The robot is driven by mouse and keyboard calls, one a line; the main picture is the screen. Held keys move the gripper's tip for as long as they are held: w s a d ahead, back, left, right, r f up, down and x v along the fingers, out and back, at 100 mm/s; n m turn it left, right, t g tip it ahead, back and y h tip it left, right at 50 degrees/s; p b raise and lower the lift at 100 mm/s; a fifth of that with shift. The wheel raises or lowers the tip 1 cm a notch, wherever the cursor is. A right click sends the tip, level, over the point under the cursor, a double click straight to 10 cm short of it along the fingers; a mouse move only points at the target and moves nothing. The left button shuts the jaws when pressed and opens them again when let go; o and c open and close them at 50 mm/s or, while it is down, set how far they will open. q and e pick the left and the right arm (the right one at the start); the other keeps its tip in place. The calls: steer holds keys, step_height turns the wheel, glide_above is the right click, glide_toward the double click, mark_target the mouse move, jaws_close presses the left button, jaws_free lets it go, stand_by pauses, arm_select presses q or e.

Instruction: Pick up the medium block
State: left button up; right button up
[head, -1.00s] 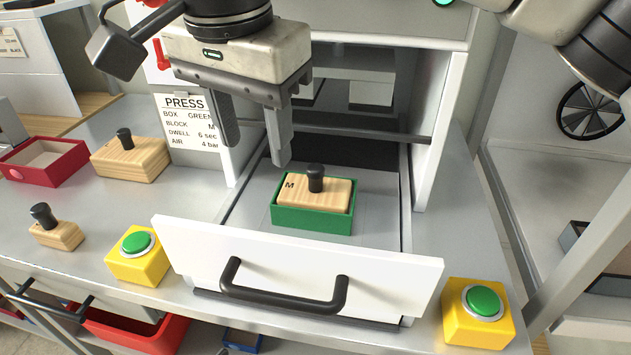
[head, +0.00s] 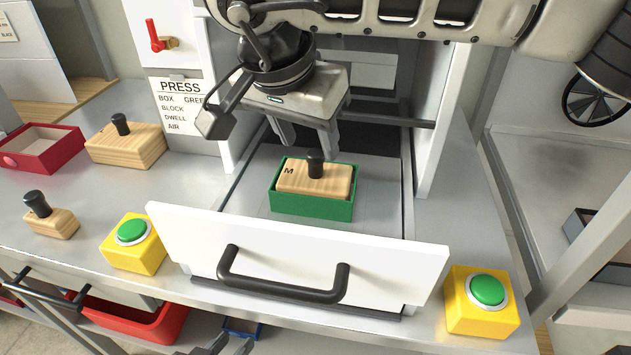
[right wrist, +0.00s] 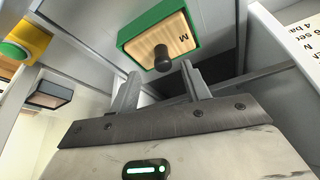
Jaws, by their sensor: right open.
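The medium block (head: 298,180), wooden and marked M with a black knob (head: 316,164) on top, sits in the green box (head: 312,207) in the open press drawer. My right gripper (head: 308,149) is open and empty, with its fingers just behind and above the block near the knob. In the right wrist view the block (right wrist: 176,42) and its knob lie just beyond the two spread fingers (right wrist: 162,77). What looks like my left gripper (head: 224,346) shows at the bottom edge, largely cut off, away from the block.
The white drawer front (head: 300,250) with its black handle stands before the box. A larger wooden block (head: 126,147), a smaller one (head: 52,223) and a red box (head: 42,148) stand at left. Yellow button boxes (head: 134,243) (head: 482,302) flank the drawer. The press opening is behind.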

mark_target(314, 153)
steer(key=x, duration=0.4)
steer(key=shift+w+d+f, duration=0.1)
steer(key=shift+w+f, duration=0.15)
steer(key=shift+w, duration=0.15)
jaws_close()
steer(key=shift+r, duration=0.1)
